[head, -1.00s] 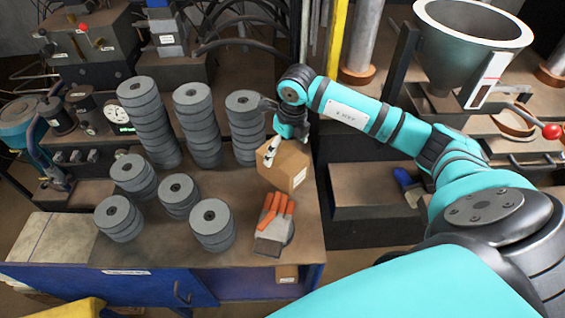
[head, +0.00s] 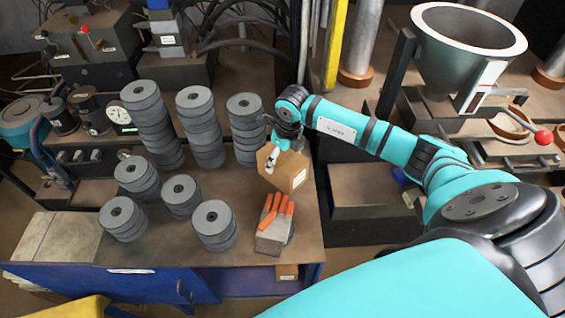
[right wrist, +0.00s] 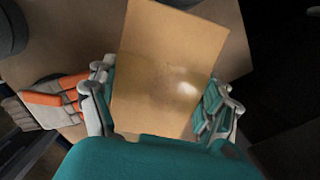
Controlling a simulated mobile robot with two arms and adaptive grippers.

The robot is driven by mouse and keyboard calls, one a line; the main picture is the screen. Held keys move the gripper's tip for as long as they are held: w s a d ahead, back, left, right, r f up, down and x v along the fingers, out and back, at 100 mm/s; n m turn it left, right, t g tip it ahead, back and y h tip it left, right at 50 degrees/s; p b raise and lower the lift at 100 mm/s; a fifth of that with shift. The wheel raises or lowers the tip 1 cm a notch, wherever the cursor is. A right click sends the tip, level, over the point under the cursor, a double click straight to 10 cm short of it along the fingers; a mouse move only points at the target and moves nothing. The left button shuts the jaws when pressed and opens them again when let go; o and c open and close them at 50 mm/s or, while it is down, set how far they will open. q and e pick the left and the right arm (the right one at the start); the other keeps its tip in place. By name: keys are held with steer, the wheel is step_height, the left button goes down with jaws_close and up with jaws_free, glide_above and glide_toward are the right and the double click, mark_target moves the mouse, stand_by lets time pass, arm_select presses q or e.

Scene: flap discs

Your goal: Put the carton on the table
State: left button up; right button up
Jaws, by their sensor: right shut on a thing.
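The carton (head: 287,172) is a small brown box with a white label on its right side. In the head view it is at the right part of the table (head: 265,262), behind the glove. My right gripper (head: 272,158) is shut on the carton from above. In the right wrist view the carton (right wrist: 168,72) fills the space between the two fingers of the gripper (right wrist: 160,105). Whether the carton's underside touches the table is hidden. My left gripper is not in view.
Stacks of grey flap discs (head: 200,128) fill the left and back of the table, with shorter stacks (head: 214,224) in front. An orange and grey glove (head: 273,224) lies just in front of the carton. The table's right edge is close to the carton.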

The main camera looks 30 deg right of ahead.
steer(key=c, duration=0.4)
steer(key=shift+w+r, duration=0.15)
steer(key=shift+c, duration=0.3)
steer(key=shift+r, duration=0.1)
